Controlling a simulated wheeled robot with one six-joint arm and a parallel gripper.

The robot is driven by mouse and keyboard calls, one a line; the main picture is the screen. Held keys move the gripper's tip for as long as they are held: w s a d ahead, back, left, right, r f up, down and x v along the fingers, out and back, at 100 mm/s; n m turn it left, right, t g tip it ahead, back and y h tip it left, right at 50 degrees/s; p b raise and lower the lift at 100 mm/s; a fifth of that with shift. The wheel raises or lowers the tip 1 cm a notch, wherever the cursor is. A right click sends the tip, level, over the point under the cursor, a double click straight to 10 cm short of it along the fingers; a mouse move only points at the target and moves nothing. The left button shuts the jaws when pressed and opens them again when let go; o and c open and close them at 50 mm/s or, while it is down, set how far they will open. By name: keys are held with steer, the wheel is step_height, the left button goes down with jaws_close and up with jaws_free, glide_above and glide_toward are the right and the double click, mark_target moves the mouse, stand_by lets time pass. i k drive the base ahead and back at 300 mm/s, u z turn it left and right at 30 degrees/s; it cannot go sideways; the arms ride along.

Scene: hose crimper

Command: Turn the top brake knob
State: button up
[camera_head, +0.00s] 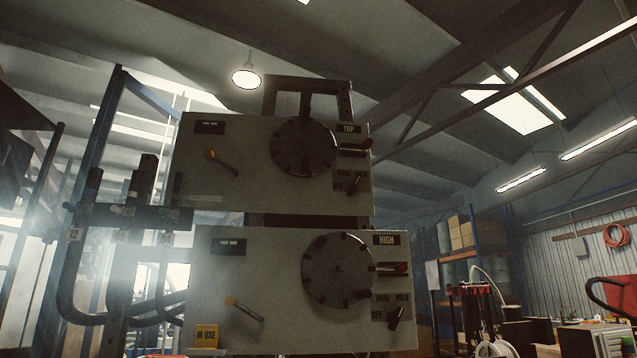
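The upper panel (235,165) bears the label TOP (348,128). Near its lower right corner is a small dark knob (354,183), tilted to the right, with small lettering around it; OFF is readable to its left. A large dark round dial (303,147) sits above and left of this knob. A yellow-ended lever (221,162) is at the left of the panel. My gripper is not in view.
Dark hoses (70,285) hang left of the panels.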

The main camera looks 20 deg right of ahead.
mark_target(352, 188)
steer(key=u, duration=1.45)
steer(key=i, duration=0.9)
steer(key=z, duration=1.75)
